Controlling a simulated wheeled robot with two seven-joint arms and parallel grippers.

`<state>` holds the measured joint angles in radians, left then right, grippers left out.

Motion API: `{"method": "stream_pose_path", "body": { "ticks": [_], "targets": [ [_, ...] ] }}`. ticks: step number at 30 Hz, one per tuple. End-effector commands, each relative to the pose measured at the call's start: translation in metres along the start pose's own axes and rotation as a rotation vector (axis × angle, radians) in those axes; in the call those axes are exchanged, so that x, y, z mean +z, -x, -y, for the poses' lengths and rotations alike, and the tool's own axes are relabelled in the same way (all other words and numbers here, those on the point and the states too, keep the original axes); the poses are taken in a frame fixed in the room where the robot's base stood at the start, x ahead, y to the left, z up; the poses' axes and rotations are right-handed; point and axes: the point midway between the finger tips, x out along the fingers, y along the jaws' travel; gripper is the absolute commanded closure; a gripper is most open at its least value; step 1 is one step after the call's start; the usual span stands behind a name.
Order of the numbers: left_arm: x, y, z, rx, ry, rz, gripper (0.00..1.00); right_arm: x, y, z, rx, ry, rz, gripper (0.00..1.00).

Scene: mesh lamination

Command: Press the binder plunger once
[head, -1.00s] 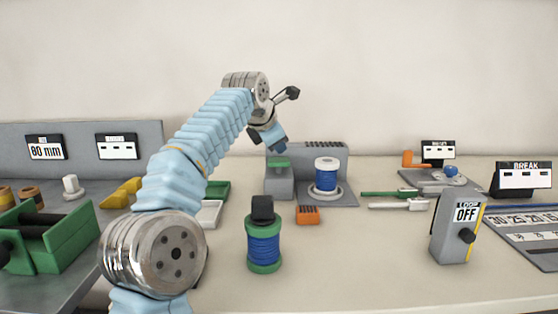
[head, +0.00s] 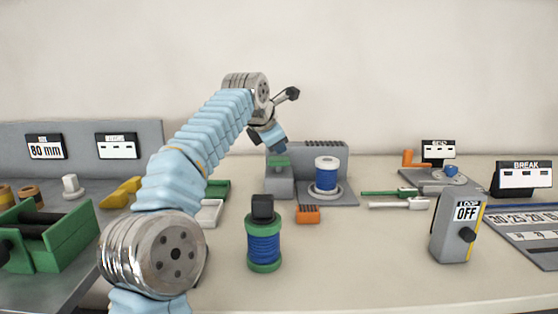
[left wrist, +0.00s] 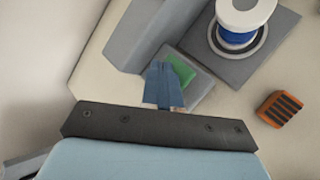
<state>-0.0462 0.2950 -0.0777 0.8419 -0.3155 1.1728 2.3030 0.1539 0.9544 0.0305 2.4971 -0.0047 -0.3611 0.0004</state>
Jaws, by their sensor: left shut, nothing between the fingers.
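The binder plunger is a green pad (head: 278,161) on top of a grey block of the binder station (head: 280,183) at the middle of the table. It also shows in the left wrist view (left wrist: 182,70), partly hidden by my fingers. My left gripper (head: 279,150) is shut and empty, with blue fingertips pointing down at the green pad. The tips are at or just above the pad; I cannot tell whether they touch it. It also shows in the left wrist view (left wrist: 163,88). My right gripper is not in view.
A white-capped blue spool (head: 326,173) stands on the station's plate, right of the plunger. An orange block (head: 307,214) and a blue-green spool with a black top (head: 263,240) stand in front. A grey LOOP OFF switch box (head: 457,228) is at the right.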

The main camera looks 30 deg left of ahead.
Motion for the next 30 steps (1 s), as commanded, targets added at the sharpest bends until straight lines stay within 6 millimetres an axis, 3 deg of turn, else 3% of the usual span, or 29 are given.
{"method": "stream_pose_path", "body": {
  "ticks": [30],
  "targets": [
    [-0.0055, -0.0077, 0.0058, 0.0, 0.0, 0.001, 1.0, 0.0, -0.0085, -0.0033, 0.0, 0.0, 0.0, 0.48]
  ]
}}
